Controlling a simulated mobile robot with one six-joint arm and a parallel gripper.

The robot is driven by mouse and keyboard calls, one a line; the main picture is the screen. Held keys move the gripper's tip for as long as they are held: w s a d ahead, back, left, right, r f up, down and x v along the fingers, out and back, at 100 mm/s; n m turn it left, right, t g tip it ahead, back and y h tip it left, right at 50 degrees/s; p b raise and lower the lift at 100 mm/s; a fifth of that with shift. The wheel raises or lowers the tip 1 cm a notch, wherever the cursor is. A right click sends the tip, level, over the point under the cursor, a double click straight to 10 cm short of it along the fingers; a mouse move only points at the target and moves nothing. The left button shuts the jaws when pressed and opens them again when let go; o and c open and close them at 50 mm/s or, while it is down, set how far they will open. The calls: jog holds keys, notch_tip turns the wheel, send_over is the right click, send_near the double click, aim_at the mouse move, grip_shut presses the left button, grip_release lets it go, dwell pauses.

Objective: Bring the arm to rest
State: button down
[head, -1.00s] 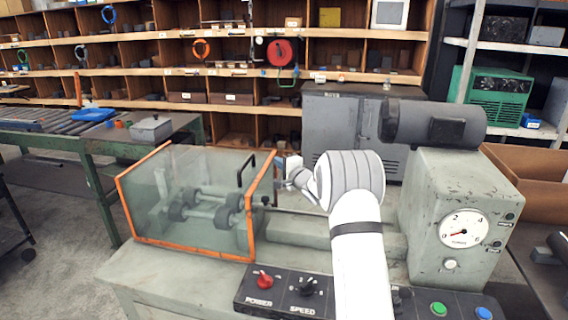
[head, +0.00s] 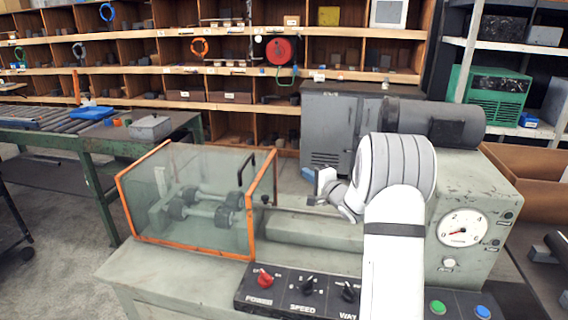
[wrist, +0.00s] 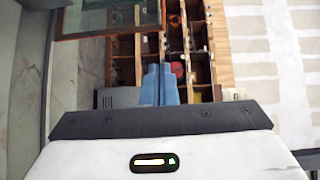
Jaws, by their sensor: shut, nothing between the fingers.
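My gripper (head: 314,188) is over the bench, to the right of the clear guard box and in front of the grey cabinet. In the wrist view its two blue fingers (wrist: 160,85) lie side by side, shut and empty. In the head view my white arm rises from the front and bends left toward the gripper. The gripper is apart from the guard box.
The orange-edged guard box (head: 190,205) covers rollers on the bench. The control panel (head: 300,295) with knobs is at the front. A gauge housing (head: 475,195) stands right of my arm, with a dark motor (head: 440,125) behind. Shelves (head: 160,90) fill the back.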

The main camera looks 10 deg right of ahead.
jog(key=s+a+r+n+g+h, duration=0.1)
jog(key=s+r+n+g+h, duration=0.1)
jog(key=s+g+h, duration=0.3)
jog(key=s+a+r+n+h, duration=0.2)
jog(key=s+n, duration=0.1)
jog(key=s, duration=0.5)
jog(key=s+a+f+n+g, duration=0.1)
jog(key=s+a+n+g, duration=0.2)
jog(key=s, duration=0.7)
jog(key=s+a+f+n+g+y, duration=0.1)
jog(key=s+a+f+n+g, duration=0.1)
jog(key=s, duration=0.8)
jog(key=s+a+f+n+g, duration=0.1)
jog(key=s+a+n+g, duration=0.3)
jog(key=s, duration=0.7)
jog(key=shift+a+f, duration=0.2)
jog(key=shift+a, duration=0.2)
jog(key=c, duration=2.1)
grip_release()
jog(key=shift+d, duration=0.1)
